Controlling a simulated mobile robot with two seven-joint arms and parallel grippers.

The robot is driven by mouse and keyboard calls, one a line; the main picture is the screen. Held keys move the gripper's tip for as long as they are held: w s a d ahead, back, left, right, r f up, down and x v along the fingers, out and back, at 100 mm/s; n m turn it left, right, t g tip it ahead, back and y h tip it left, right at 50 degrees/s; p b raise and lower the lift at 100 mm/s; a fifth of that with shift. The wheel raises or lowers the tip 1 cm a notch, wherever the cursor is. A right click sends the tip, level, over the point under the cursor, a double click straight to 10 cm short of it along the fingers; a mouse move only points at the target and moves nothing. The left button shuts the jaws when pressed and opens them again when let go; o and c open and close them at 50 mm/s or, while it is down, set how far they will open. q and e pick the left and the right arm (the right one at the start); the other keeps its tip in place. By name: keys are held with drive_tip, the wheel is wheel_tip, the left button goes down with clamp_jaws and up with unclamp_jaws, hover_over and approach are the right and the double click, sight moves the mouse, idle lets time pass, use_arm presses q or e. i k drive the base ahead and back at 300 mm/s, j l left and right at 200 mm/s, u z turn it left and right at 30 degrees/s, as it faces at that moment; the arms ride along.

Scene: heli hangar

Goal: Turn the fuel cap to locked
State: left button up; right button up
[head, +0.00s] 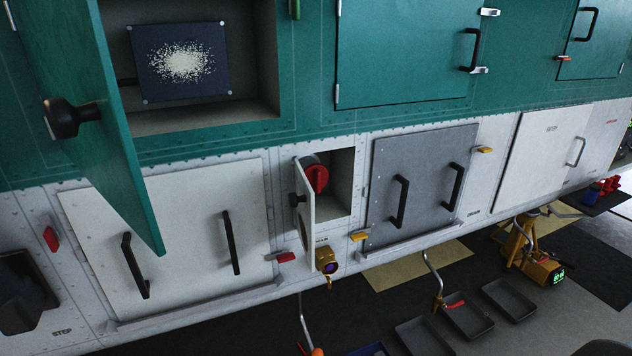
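The fuel cap appears to be the round dark cap with a red grip (316,178) inside a small open recess (340,178) in the white lower skin of the helicopter. Its red grip stands roughly upright in the picture. The recess's small white door (305,207) is swung open on the left and hides part of the cap's left side. A dark knob shows on the door. No lock marking is readable on the cap. Neither of my grippers is in view.
A large green door (95,120) stands open at the upper left, jutting outward. A grey panel with two black handles (420,187) is right of the recess. A brass fitting (326,260) sticks out below it. Trays (468,318) and a yellow jack (530,255) stand on the floor.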

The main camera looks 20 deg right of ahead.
sight(317, 174)
drive_tip(key=i+l, duration=0.1)
drive_tip(key=l, duration=0.75)
drive_tip(key=i+l, duration=0.1)
drive_tip(key=l, duration=1.6)
drive_tip(key=i+u, duration=0.05)
drive_tip(key=i, duration=0.05)
